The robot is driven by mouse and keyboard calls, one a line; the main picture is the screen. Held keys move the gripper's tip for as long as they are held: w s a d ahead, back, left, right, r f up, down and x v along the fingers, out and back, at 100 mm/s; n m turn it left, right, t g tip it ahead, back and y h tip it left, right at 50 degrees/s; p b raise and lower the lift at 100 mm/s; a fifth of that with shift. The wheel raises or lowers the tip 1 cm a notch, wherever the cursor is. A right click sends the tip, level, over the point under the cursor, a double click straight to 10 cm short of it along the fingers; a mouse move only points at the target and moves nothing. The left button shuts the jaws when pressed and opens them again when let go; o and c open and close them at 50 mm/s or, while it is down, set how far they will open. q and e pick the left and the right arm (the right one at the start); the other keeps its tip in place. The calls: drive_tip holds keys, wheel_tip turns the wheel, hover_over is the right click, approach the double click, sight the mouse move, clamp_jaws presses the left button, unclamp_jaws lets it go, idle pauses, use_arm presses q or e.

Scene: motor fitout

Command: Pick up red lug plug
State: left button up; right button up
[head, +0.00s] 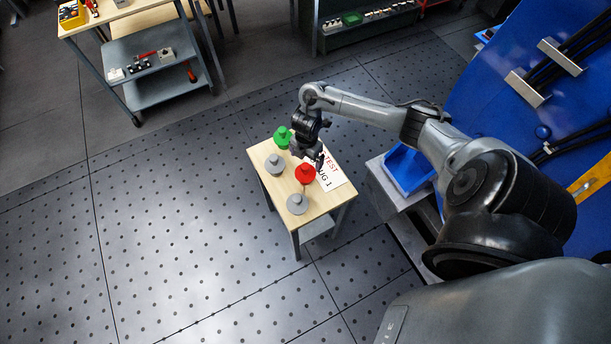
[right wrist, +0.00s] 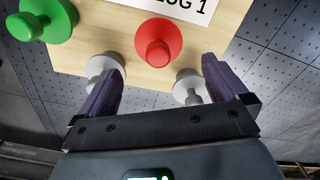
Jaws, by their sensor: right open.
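My right gripper (head: 317,160) is over the table, just behind the red plug in the head view. In the right wrist view the right gripper (right wrist: 158,88) is open and empty. My left gripper is not in view.
A green plug (head: 283,137) and two grey plugs (head: 274,163) (head: 297,203) share the table. A printed white sheet (head: 333,177) lies at its right. A blue bin (head: 407,168) stands farther right. Perforated floor surrounds the table.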

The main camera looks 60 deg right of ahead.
sight(306, 166)
wheel_tip(306, 166, down, 8)
drive_tip(key=shift+w+a+b, duration=0.1)
drive_tip(key=shift+w+b, duration=0.05)
drive_tip(key=shift+b, duration=0.6)
drive_tip(key=shift+f, duration=0.4)
drive_tip(key=shift+c, duration=0.5)
drive_tip(key=c, duration=0.7)
drive_tip(key=shift+c, duration=0.6)
drive_tip(key=shift+r, duration=0.1)
